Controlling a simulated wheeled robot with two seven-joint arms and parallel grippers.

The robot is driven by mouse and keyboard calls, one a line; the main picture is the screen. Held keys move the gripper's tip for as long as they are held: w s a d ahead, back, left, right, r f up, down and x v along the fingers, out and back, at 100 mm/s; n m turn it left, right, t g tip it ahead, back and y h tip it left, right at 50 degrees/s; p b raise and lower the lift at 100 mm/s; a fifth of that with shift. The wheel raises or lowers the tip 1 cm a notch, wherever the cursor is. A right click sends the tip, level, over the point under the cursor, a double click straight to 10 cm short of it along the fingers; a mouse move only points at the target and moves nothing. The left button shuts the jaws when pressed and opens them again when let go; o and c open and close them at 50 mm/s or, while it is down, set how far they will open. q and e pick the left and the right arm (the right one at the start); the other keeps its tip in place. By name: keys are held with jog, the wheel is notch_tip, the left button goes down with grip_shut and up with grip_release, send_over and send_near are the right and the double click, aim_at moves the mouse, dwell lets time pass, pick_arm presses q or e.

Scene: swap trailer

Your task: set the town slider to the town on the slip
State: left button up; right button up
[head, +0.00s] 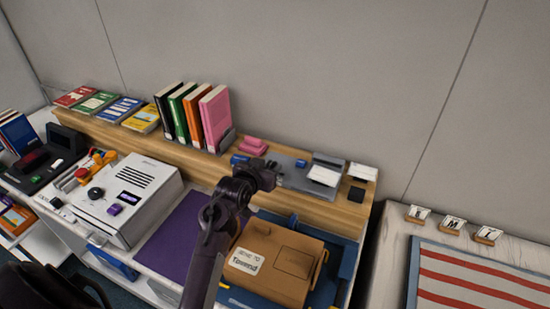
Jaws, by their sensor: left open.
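My left gripper (274,174) is open in front of the wooden shelf, its arm rising from below. Just behind it on the shelf lies a flat grey metal device (286,160) with a small blue block (301,163) on it. Another blue block (240,159) sits left of the gripper. I cannot tell which part is the town slider or its setting. A brown parcel-like case (283,262) carries a white slip (245,261) that reads "SEND TO" and a handwritten town, too small to read surely. The arm partly hides the bench. My right gripper does not show.
White papers (324,176) lie on a grey stand at the shelf's right. Upright books (190,115) and a pink stack (253,145) stand left of the gripper. A white machine (128,200) and purple mat (182,236) are on the bench. A striped board (485,283) lies right.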

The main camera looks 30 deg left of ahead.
aim_at(271, 163)
pick_arm(q)
jog(key=x, duration=0.3)
jog(key=shift+w+p, duration=0.35)
jog(key=shift+x, duration=0.8)
jog(key=shift+s+f, duration=0.1)
jog(key=c, duration=0.5)
grip_shut()
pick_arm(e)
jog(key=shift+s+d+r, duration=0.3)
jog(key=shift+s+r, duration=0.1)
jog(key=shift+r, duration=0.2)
